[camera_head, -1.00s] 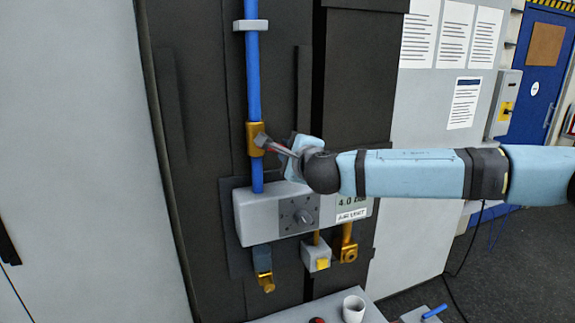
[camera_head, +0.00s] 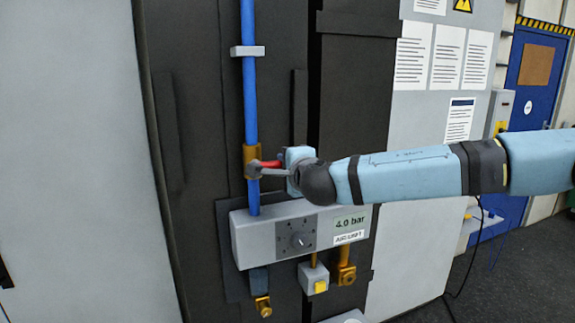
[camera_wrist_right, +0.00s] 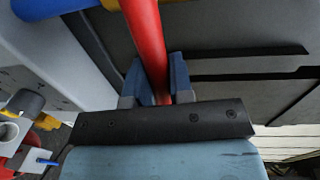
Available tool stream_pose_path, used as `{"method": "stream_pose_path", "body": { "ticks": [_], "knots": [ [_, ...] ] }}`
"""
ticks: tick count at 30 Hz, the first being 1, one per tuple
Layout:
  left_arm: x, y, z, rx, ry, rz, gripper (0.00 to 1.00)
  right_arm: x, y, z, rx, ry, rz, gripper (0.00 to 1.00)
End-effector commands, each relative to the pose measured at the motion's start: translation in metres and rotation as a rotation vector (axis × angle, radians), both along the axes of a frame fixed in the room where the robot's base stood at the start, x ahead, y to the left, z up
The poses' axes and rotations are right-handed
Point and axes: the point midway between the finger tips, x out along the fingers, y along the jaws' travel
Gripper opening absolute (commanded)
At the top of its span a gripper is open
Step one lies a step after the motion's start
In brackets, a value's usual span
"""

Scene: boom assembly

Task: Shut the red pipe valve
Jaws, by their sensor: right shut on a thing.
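The red valve handle (camera_head: 268,163) sticks out to the right from the brass valve body (camera_head: 251,155) on the vertical blue pipe (camera_head: 250,95). It lies about level, across the pipe. My right gripper (camera_head: 272,170) is beside the valve, with its fingers pointing left toward it. In the right wrist view, the red handle (camera_wrist_right: 147,35) runs between the two fingers of my right gripper (camera_wrist_right: 158,80), which are shut on it. The handle's far end is hidden by the gripper. My left gripper is not in view.
A grey air-unit box (camera_head: 255,240) with a dial and a "4.0 bar" display sits just below the gripper. Brass fittings and a yellow-button box (camera_head: 314,278) hang under it. A dark cabinet (camera_head: 190,120) stands behind. Open floor lies at right.

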Motion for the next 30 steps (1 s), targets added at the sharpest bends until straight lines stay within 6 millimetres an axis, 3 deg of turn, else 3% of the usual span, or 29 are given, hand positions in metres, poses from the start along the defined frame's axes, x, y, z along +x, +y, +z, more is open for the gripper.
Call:
{"method": "stream_pose_path", "body": {
  "ticks": [4, 5, 8, 20, 30],
  "knots": [
    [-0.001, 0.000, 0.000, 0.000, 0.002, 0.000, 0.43, 0.000, 0.000, 0.002, -0.002, -0.004, 0.000, 0.00],
    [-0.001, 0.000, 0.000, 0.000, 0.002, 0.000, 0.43, 0.000, 0.000, 0.002, -0.002, -0.004, 0.000, 0.23],
    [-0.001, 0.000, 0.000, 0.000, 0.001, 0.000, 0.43, 0.000, 0.000, 0.001, -0.001, -0.004, -0.001, 0.46],
    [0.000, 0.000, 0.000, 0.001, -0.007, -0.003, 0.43, -0.008, -0.004, 0.001, 0.000, -0.003, -0.002, 0.46],
    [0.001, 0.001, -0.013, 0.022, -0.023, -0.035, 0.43, -0.075, -0.025, 0.007, 0.000, -0.003, 0.000, 0.46]
  ]
}}
